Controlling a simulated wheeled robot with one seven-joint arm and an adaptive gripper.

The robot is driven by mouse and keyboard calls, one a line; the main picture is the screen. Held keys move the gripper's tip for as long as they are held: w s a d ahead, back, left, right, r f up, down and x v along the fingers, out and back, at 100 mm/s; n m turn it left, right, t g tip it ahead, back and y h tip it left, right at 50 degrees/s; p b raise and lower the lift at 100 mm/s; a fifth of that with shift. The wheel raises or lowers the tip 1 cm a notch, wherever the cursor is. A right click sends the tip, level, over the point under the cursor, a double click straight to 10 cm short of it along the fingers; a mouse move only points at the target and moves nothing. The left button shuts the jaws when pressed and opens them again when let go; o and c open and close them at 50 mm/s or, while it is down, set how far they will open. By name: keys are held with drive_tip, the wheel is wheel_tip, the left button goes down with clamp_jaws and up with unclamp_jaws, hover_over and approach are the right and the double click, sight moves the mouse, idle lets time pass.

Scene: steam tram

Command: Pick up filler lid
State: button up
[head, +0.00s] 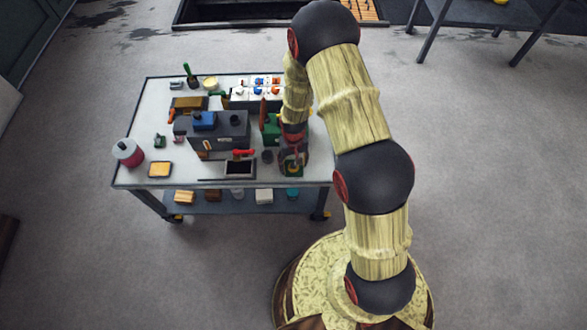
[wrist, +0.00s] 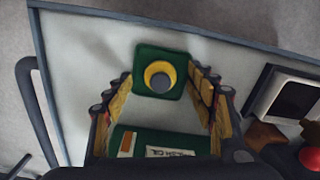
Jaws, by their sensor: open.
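A green square piece with a round yellow ring and a dark centre (wrist: 159,76) lies on the white table top; I take it to be the filler lid. In the wrist view it sits between and just beyond the fingertips of my gripper (wrist: 163,88). The fingers are spread, one on each side, with nothing held. Whether the fingers touch the piece is unclear.
A green surface with an orange strip and white label (wrist: 184,145) lies close to the gripper's base. A black tray (head: 240,168) and a dark grey box-shaped model (head: 224,140) stand left of the gripper. The trolley table's edge (head: 230,185) is near.

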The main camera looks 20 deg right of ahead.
drive_tip(key=c, duration=0.3)
drive_tip(key=c, duration=0.8)
drive_tip(key=shift+r, duration=0.1)
